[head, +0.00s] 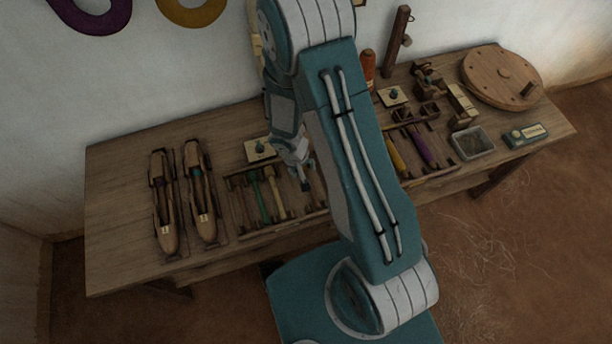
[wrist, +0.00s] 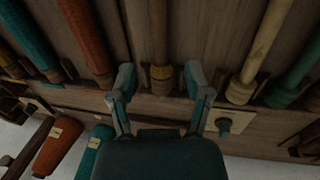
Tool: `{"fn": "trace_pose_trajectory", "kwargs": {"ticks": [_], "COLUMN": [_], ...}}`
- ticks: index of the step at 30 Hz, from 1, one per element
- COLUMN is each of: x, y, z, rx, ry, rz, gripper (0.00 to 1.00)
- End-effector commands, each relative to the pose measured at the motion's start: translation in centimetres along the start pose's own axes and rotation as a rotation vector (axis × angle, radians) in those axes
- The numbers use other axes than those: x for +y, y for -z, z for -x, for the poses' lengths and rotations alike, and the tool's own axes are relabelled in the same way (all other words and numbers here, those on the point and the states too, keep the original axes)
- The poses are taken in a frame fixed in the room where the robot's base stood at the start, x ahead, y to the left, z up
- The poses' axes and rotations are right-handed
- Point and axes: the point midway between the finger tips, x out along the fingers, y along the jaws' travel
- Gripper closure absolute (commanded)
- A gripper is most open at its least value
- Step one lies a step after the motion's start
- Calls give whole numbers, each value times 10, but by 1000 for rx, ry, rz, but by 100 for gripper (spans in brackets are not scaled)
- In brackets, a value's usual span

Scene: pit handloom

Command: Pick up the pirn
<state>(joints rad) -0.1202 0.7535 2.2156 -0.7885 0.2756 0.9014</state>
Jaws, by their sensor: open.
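Several pirns lie side by side in a rack on the wooden bench. In the wrist view a brown pirn with a yellow band (wrist: 160,76) lies between the spread fingers of my gripper (wrist: 160,90). A finger stands on each side of it, and I see no clear contact. An orange pirn (wrist: 84,38) and a teal pirn (wrist: 28,38) lie to its left; a cream pirn (wrist: 262,52) and a green pirn (wrist: 300,72) lie to its right. In the head view my gripper (head: 304,180) is low at the rack's right side, with my arm hiding part of the rack.
On the bench (head: 118,235), two shuttles (head: 165,205) lie at left. A second pirn rack with a purple pirn (head: 422,148), a small tray (head: 472,142), a box (head: 526,134) and a round wooden disc (head: 500,72) are at right. An orange cone (head: 368,68) stands behind.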

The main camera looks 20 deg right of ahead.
Motion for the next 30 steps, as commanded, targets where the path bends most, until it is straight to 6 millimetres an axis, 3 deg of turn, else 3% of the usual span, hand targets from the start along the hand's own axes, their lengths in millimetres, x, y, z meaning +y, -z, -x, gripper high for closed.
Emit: {"fn": "trace_pose_trajectory", "kwargs": {"ticks": [7, 18, 22, 23, 30], "x": [-1, -1, -1, -1, -1], "y": [0, 1, 1, 1, 1], "z": [-34, -42, -41, -41, -42], "rx": [-3, -1, -1, -1, -1], "ry": [-1, 0, 0, 0, 0], "rz": [1, 0, 0, 0, 0], "gripper": [37, 37, 95, 100, 100]}}
